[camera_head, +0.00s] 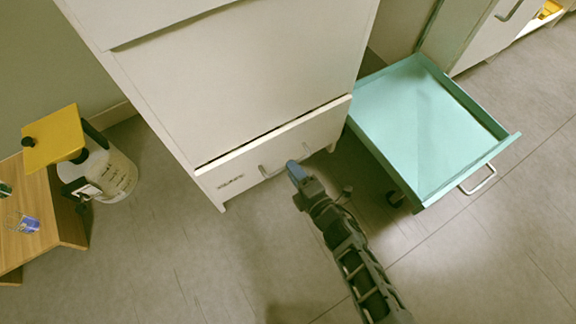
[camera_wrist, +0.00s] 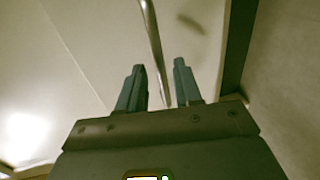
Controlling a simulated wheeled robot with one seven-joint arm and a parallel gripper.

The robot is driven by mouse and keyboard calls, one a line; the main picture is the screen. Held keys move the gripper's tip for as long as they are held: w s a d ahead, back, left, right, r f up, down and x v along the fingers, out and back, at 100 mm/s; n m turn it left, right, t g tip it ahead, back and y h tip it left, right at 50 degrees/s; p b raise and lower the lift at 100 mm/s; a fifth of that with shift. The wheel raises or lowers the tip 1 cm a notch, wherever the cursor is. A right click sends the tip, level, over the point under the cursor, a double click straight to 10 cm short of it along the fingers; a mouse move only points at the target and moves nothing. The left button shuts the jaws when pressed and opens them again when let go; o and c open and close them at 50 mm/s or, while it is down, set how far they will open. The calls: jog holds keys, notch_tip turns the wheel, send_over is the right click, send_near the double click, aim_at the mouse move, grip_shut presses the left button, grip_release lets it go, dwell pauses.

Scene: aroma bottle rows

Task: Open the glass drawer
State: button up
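The low white drawer (camera_head: 315,130) of the tall white cabinet stands slightly ajar, with a dark gap along its top edge. Its front carries small dark lettering that I cannot read. A thin metal handle (camera_head: 264,172) is on the drawer front, partly hidden by my gripper (camera_head: 293,168). In the wrist view, the handle (camera_wrist: 153,40) runs as a bar between the two fingers of my gripper (camera_wrist: 158,64). The fingers are apart, with space on both sides of the bar, so the gripper is open around the handle and not clamped.
A teal open drawer or tray (camera_head: 425,125) with a metal handle juts out to the right of the cabinet. The grey floor (camera_head: 200,270) in front is clear.

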jog(key=shift+b+x, duration=0.55)
jog(key=shift+x, duration=1.1)
grip_shut()
jog(key=shift+d, duration=0.1)
